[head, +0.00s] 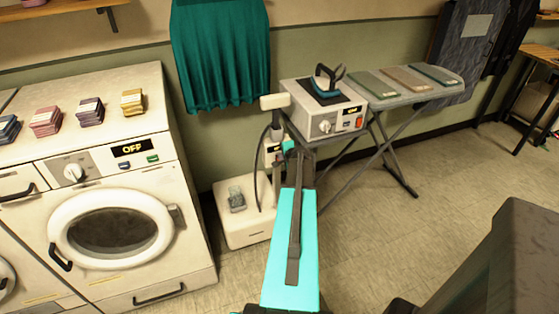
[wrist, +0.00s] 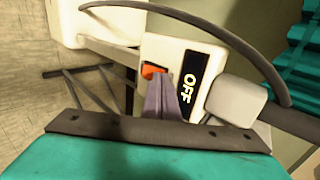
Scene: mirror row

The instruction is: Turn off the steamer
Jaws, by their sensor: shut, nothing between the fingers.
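The steamer has a white base (head: 243,232), a white head (head: 274,102) and a dark hose, left of the ironing board in the head view. In the wrist view its white control box (wrist: 203,55) carries a black display (wrist: 187,85) reading OFF and an orange-red switch (wrist: 152,71). My gripper (wrist: 161,82) is shut and empty, its fingertips right at the switch, covering part of it. I cannot tell whether they touch it. In the head view my gripper (head: 289,146) is at the steamer's pole, and my arm hides part of the box.
An ironing board (head: 425,85) with a white iron station (head: 327,112) stands close on the right. A washer (head: 110,215) showing OFF stands left. A teal cloth (head: 220,60) hangs behind. The steamer's hose (wrist: 215,28) arcs past the box.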

